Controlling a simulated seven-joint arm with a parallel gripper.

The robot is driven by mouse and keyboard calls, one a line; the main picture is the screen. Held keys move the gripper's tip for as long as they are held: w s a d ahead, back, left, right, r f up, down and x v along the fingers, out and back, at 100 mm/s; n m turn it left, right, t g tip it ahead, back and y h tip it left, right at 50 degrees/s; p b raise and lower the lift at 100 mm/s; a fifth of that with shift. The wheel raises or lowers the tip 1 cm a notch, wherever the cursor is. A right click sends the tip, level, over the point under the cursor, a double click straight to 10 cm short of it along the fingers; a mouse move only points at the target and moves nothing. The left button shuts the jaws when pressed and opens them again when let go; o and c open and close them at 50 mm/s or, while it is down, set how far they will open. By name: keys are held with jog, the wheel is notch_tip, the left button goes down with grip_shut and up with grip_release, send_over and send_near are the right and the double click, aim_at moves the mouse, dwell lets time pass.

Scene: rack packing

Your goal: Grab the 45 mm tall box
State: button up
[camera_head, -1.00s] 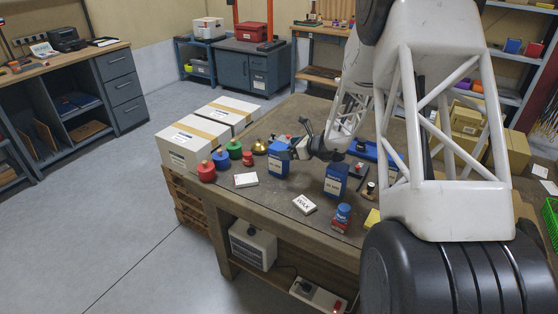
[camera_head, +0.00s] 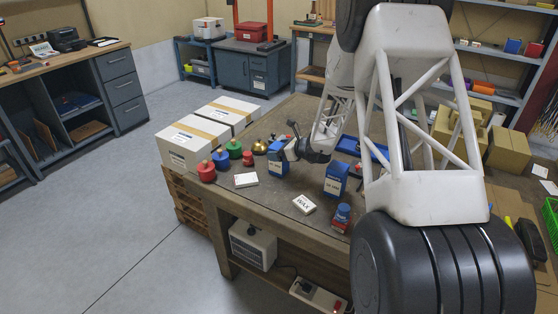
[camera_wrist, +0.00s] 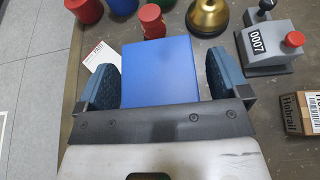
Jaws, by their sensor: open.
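A blue box (camera_head: 278,160) with a white label stands on the workbench. In the wrist view the plain blue top of a box (camera_wrist: 160,72) lies between the two fingers of my gripper (camera_wrist: 158,62). A small gap shows on each side of it, wider on the right. In the head view my gripper (camera_head: 294,149) is just beside and behind that box, partly hidden. A second blue labelled box (camera_head: 335,180) stands nearer the front, to the right. I cannot read the label sizes for certain.
A brass bell (camera_wrist: 208,14) and a grey device marked 0007 (camera_wrist: 268,47) are close behind.

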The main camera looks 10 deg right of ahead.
dwell(0.4)
jog(key=c, duration=1.2)
jog(key=shift+r, duration=0.15)
jog(key=shift+r, duration=0.4)
notch_tip(320, 180, up, 3)
jog(key=shift+f, duration=0.1)
jog(key=s, duration=1)
jog(key=s+a+r, duration=0.1)
jog(key=s, duration=0.5)
